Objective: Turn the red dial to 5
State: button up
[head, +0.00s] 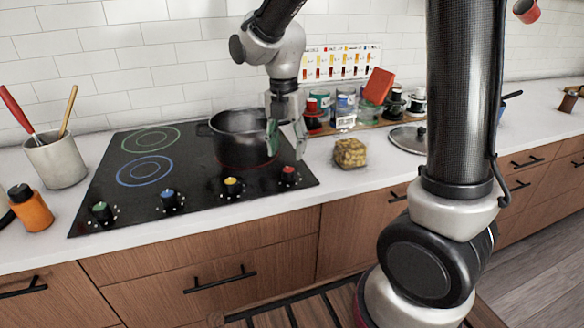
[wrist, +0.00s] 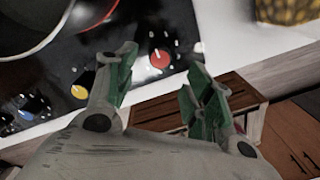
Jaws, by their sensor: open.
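The red dial (head: 289,173) is at the front right corner of the black cooktop (head: 130,205). In the wrist view the red dial (wrist: 160,58) has a light pointer line on its face and lies beyond the fingertips, between the two fingers. The number the pointer marks is too small to tell. My gripper (head: 286,140) is above the right side of the cooktop, over the dial and beside the pot. Its green-padded fingers (wrist: 163,70) are apart, with nothing between them.
A dark pot (head: 225,130) stands just left of my gripper. Yellow (head: 232,186), blue (head: 169,200) and green (head: 102,212) dials line the front edge. The counter front edge is close to the red dial.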

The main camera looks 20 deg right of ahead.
aim_at(288, 170)
notch_tip(288, 170, down, 7)
jog(key=shift+s+r, duration=0.1)
jog(key=shift+r, duration=0.1)
jog(key=shift+c, duration=0.3)
jog(key=c, duration=1)
